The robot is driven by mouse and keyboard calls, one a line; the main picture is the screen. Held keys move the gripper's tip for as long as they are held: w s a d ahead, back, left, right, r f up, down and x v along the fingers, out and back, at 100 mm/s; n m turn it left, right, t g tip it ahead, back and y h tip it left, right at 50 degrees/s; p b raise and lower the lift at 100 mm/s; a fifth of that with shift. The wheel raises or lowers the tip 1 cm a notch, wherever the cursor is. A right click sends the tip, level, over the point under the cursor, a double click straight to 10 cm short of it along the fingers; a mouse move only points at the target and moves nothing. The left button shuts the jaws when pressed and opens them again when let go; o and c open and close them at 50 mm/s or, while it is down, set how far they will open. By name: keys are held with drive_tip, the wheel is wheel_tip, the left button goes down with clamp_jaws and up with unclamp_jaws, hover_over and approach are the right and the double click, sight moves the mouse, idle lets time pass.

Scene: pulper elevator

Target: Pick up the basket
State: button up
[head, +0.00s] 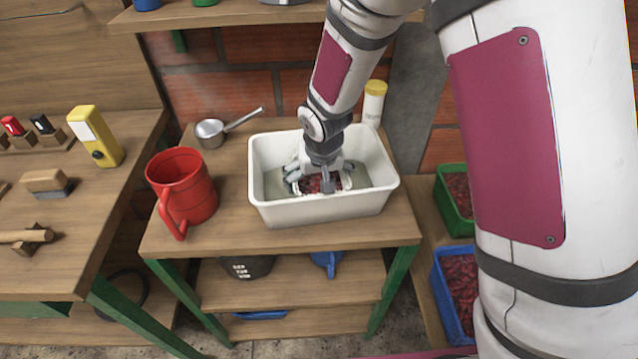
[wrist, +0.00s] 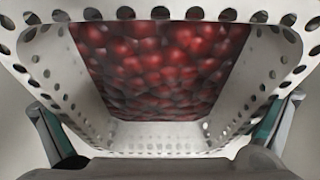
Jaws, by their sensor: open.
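The basket (wrist: 160,138) is white and perforated, with dark red berries (wrist: 165,65) in it, and it fills the wrist view. In the head view the berries (head: 312,184) show inside a white tub (head: 322,206) on the small wooden table, with the basket mostly hidden behind my gripper. My gripper (head: 322,183) points down into the tub, over the basket. In the wrist view its fingers (wrist: 160,130) are spread wide, one at each lower side, close to the basket's sides. I cannot tell whether they touch it.
A red pitcher (head: 184,190) stands left of the tub, with a metal ladle (head: 212,132) behind it. A jar with a yellow lid (head: 374,100) stands behind the tub. Green (head: 456,196) and blue (head: 456,285) crates stand at the right. The tub walls surround my gripper.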

drive_tip(key=c, duration=1.3)
drive_tip(key=shift+r, duration=0.1)
